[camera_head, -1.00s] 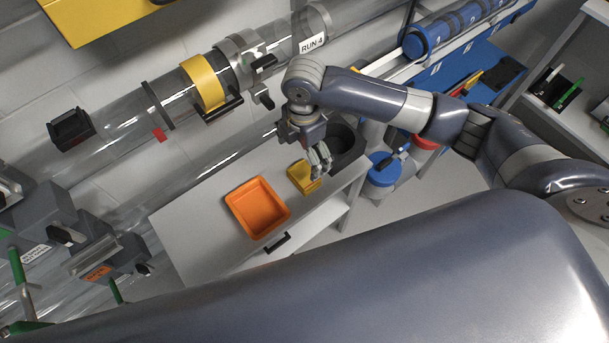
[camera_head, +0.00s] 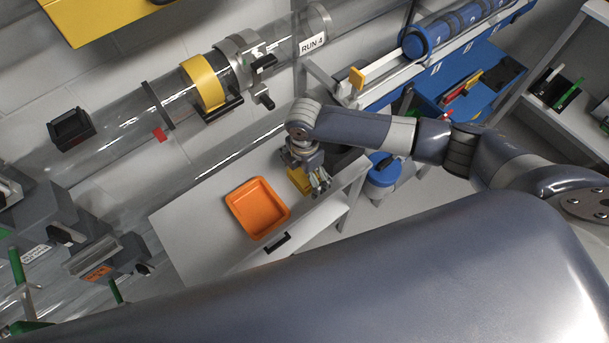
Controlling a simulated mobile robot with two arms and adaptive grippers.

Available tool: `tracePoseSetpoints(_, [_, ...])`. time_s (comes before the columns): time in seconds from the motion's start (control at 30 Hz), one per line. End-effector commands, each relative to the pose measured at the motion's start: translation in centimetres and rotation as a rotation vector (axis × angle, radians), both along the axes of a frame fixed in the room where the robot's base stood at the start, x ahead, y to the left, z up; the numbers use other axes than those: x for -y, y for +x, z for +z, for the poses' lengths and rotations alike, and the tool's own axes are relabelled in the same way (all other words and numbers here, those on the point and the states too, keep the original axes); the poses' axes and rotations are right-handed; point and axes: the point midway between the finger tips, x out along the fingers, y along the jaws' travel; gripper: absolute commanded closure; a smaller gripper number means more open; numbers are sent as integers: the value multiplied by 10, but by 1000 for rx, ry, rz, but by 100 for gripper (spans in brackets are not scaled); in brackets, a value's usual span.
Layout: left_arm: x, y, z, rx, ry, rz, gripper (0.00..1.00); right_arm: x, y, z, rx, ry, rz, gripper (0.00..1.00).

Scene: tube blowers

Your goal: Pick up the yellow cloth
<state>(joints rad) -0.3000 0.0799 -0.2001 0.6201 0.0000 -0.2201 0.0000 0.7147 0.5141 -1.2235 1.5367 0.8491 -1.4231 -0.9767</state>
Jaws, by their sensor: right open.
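The yellow cloth (camera_head: 299,181) lies on the white worktop, to the right of the orange tray. It is partly hidden behind my right gripper. My right gripper (camera_head: 322,190) is open, with its fingers pointing down in front of the cloth and slightly to its right. I cannot tell whether the fingers touch the cloth. My left gripper is out of view.
An orange tray (camera_head: 258,208) stands on the white worktop (camera_head: 190,225). A dark bin at the back right of the worktop is mostly hidden by my arm. Clear tubes run along the wall behind. A blue-lidded container (camera_head: 383,171) stands to the right.

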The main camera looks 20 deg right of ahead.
Motion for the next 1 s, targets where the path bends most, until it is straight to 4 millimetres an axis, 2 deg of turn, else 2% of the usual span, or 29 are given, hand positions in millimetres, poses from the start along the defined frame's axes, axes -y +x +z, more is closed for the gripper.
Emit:
tracePoseSetpoints(0.2, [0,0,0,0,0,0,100,0,0,-1,1,0,0,6])
tracePoseSetpoints(0.4, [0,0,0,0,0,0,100,0,0,0,1,0,0,49])
tracePoseSetpoints(0.53, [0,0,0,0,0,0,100,0,0,0,1,0,0,50])
tracePoseSetpoints(0.57, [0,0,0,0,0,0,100,0,0,0,1,0,0,53])
tracePoseSetpoints(0.8, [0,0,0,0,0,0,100,0,0,1,1,0,0,53])
tracePoseSetpoints(1.0, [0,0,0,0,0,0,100,0,1,16,2,2,-1,53])
